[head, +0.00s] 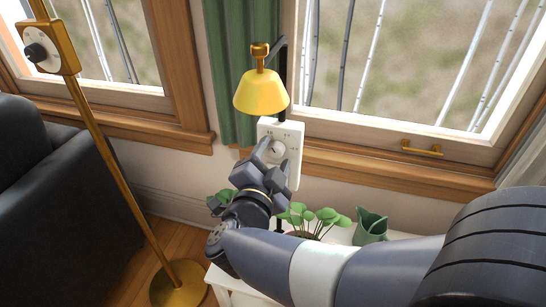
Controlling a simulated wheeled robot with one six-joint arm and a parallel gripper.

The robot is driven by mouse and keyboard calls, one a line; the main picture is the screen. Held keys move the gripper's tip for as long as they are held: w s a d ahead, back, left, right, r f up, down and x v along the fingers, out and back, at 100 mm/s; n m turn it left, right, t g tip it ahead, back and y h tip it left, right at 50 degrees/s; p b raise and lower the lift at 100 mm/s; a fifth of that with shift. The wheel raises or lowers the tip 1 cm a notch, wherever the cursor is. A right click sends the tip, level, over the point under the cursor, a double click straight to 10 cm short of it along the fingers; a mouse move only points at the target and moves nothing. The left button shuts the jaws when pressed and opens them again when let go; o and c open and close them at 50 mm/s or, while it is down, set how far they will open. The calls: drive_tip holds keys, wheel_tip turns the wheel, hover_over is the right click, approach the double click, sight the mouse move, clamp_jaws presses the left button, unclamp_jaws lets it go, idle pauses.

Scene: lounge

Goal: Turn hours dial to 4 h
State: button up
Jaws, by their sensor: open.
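The hours dial (278,147) is a small round knob on a white panel (294,130). The panel hangs on a dark post below a yellow lamp shade (261,92). Small marks stand around the dial, too small to read, so I cannot tell its setting. My gripper (274,155) is open, with its fingers reaching up in front of the panel, one on each side of the dial in the picture. I cannot tell whether the fingers touch the dial. My gripper hides the lower left part of the panel.
Green plants (318,214) and a green watering can (371,226) stand on a white table (236,287) below the panel. A brass floor lamp (119,170) with its own black knob (36,53) stands left, beside a dark sofa (55,190). A window handle (421,148) is at right.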

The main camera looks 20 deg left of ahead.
drive_tip(key=s+d+p, duration=0.1)
drive_tip(key=s+p, duration=0.1)
drive_tip(key=s, duration=0.8)
drive_tip(key=shift+s, duration=0.35)
drive_tip(key=shift+d, duration=0.1)
drive_tip(key=w, duration=0.3)
drive_tip(key=w+b, duration=0.1)
drive_tip(key=w, duration=0.3)
drive_tip(key=w+a+b, duration=0.1)
drive_tip(key=w, duration=0.2)
drive_tip(key=shift+w+a, duration=0.1)
drive_tip(key=shift+w, duration=0.3)
drive_tip(key=shift+s, duration=0.1)
